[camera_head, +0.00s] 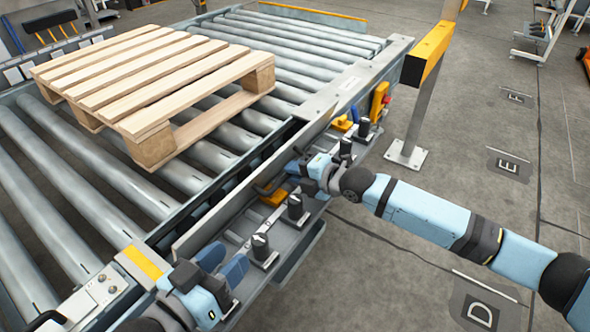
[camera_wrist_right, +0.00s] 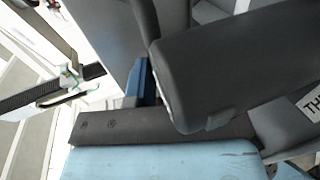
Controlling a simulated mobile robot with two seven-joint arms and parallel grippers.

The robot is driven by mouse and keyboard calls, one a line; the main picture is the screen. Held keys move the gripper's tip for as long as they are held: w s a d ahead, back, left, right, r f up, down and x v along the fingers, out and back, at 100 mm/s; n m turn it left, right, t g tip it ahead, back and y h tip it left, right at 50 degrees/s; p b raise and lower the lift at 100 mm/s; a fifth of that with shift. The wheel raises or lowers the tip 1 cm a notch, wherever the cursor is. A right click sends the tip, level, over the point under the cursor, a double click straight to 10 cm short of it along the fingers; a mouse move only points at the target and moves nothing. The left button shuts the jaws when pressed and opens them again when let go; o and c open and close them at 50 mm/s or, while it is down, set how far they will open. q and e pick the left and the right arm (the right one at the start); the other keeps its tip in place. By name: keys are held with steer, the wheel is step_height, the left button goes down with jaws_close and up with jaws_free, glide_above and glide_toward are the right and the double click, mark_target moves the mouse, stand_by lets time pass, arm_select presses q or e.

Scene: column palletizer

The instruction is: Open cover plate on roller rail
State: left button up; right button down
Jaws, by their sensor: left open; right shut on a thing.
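The cover plate (camera_head: 225,208) is a long, thin grey panel along the near side of the roller rail (camera_head: 160,248). It looks raised on edge, with the channel beside it exposed. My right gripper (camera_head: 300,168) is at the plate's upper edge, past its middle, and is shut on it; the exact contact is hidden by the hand. In the right wrist view a dark finger (camera_wrist_right: 215,75) fills much of the picture. My left gripper (camera_head: 234,270) is open, low beside the near end of the channel, close to a black knob (camera_head: 262,248); its fingertips are partly hidden.
A wooden pallet (camera_head: 150,75) lies on the rollers. Several black knobs and yellow parts (camera_head: 274,195) line the channel. A yellow-topped post (camera_head: 428,55) stands on the floor beyond my right arm. The floor at the right is open, with letter markings.

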steer(key=shift+s+d+f, duration=0.1)
steer(key=shift+s+f, duration=0.1)
steer(key=shift+f, duration=0.7)
steer(key=c, duration=1.1)
jaws_free()
arm_select(q)
steer(key=shift+f, duration=0.15)
arm_select(e)
steer(key=shift+w, duration=0.1)
steer(key=shift+r, duration=0.35)
arm_select(q)
step_height(320, 180, up, 7)
steer(key=t+p, duration=0.2)
steer(key=p, duration=0.2)
steer(key=shift+a+f+n+p, duration=0.2)
steer(key=shift+n+p, duration=0.15)
steer(key=shift+n, duration=0.05)
arm_select(e)
steer(key=v, duration=1.3)
steer(key=shift+d+r, duration=0.25)
